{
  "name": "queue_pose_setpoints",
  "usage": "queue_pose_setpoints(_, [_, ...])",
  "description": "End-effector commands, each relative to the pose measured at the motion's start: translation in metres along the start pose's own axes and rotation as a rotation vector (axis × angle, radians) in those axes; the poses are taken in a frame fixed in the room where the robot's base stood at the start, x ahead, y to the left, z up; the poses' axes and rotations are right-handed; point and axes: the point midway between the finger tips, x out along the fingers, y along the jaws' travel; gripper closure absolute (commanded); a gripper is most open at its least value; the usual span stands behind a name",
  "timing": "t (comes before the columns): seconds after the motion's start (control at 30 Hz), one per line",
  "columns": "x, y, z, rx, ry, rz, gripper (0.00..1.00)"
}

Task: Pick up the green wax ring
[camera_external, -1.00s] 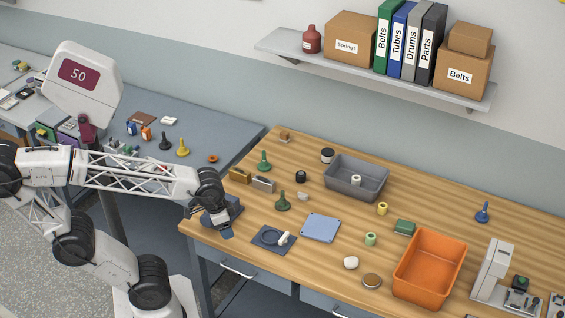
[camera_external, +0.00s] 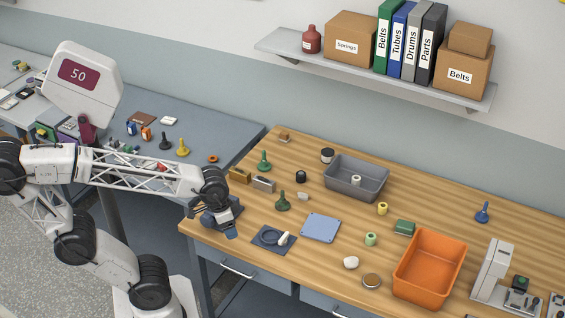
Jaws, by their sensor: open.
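A small light green, short round piece with a hollow-looking top (camera_external: 370,239) stands on the wooden bench, left of the green box; it is the closest match to the green wax ring, though it is too small to be sure. My gripper (camera_external: 231,234) is at the bench's left front edge, pointing down, well to the left of the green piece. Its jaws are open and small in view; nothing shows between them.
Between them lie a dark mat with a ring and a white item (camera_external: 268,236) and a blue plate (camera_external: 320,228). A yellow piece (camera_external: 382,209), white stone (camera_external: 351,263), orange bin (camera_external: 430,268) and grey tray (camera_external: 345,190) surround the green piece.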

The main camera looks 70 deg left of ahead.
Motion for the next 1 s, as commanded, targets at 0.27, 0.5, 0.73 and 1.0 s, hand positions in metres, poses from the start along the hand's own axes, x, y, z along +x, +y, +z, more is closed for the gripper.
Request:
queue_pose_setpoints(0.27, [0.008,0.009,-0.040,-0.157,-0.072,0.085,0.28])
queue_pose_setpoints(0.5, [0.021,0.017,-0.085,-0.334,-0.152,0.176,0.28])
queue_pose_setpoints(0.73, [0.037,0.022,-0.130,-0.504,-0.231,0.260,0.28])
queue_pose_setpoints(1.0, [0.060,0.024,-0.184,-0.702,-0.326,0.356,0.28])
